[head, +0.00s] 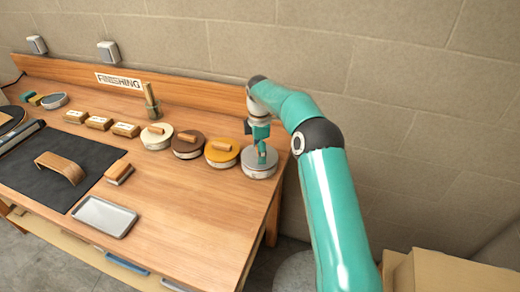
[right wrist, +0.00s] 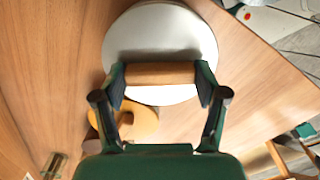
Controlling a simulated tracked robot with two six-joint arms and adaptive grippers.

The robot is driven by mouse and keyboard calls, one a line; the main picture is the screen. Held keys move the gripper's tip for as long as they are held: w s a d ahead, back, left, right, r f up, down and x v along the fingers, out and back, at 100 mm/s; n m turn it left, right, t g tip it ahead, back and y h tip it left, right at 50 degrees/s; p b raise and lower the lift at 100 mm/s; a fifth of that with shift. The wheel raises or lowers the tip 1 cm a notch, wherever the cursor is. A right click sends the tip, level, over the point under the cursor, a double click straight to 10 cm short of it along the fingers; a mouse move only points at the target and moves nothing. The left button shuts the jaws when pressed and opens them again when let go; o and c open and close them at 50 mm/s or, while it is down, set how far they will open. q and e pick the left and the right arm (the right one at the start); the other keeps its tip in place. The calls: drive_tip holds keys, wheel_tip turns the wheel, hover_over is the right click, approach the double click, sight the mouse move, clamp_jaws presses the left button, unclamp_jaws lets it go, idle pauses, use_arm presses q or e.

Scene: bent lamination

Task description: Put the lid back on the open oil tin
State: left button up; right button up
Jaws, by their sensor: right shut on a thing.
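A grey tin (head: 259,172) stands at the right end of a row of round tins near the bench's right edge. Its grey lid (head: 247,158) is on top of it or just over it; I cannot tell whether it is fully seated. My right gripper (head: 262,155) points down onto the lid. In the right wrist view, my right gripper (right wrist: 160,76) is shut on the lid's wooden handle (right wrist: 160,68), with a finger at each end. The pale round lid (right wrist: 160,30) hides whatever is under it. My left gripper is not in view.
An amber tin (head: 222,158), a brown tin (head: 188,149) and a cream tin (head: 157,142), each with a wooden-handled lid, stand left of the grey one. A metal tray (head: 104,228) and dark mat (head: 50,190) lie at the left. The front right bench is clear.

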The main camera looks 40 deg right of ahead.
drive_tip(key=shift+p, duration=0.3)
idle(0.4)
idle(0.3)
drive_tip(key=o, duration=1.2)
drive_tip(key=shift+r, duration=0.15)
drive_tip(key=shift+s+r+p, duration=0.1)
drive_tip(key=shift+r+p, duration=1.1)
drive_tip(key=shift+p, duration=0.1)
drive_tip(key=shift+r+p, duration=0.45)
drive_tip(key=shift+r, duration=1.7)
